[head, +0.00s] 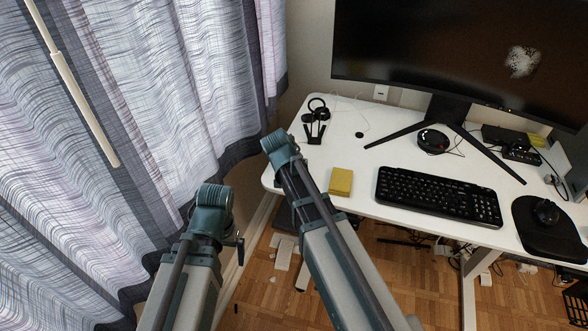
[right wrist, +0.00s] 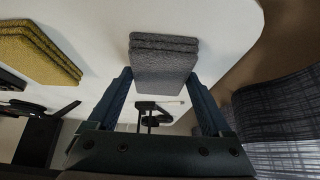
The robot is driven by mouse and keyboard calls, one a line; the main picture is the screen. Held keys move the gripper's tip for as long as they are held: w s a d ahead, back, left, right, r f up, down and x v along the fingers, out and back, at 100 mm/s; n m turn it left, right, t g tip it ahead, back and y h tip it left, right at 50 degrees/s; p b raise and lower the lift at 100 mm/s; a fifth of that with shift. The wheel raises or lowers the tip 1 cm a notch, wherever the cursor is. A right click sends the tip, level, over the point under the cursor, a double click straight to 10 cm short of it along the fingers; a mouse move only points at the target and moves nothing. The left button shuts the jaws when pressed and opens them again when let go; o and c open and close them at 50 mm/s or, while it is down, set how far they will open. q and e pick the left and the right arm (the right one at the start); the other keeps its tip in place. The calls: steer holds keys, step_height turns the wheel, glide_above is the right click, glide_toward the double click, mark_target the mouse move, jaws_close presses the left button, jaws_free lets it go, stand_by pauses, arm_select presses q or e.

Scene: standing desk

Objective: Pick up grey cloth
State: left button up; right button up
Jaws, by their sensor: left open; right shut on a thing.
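The grey cloth (right wrist: 165,62) is a folded stack, seen in the right wrist view between the two blue fingers of my right gripper (right wrist: 163,84). The right gripper is shut on the cloth, at the white desk top. In the head view my right wrist is over the desk's left end and hides the cloth and the fingers. My left gripper (head: 239,245) is open, low in front of the curtain and left of the desk, apart from the cloth. Only a small part of it shows past the wrist.
A folded yellow cloth (head: 341,182) lies on the white desk (head: 345,133), right of my right arm. A black keyboard (head: 437,196), a monitor (head: 450,55), a mouse (head: 546,211) and a headphone stand (head: 315,120) are also there. A curtain (head: 130,110) hangs at the left.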

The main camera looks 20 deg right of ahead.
step_height(320, 180, up, 14)
steer(key=p, duration=1.3)
steer(key=shift+f, duration=0.25)
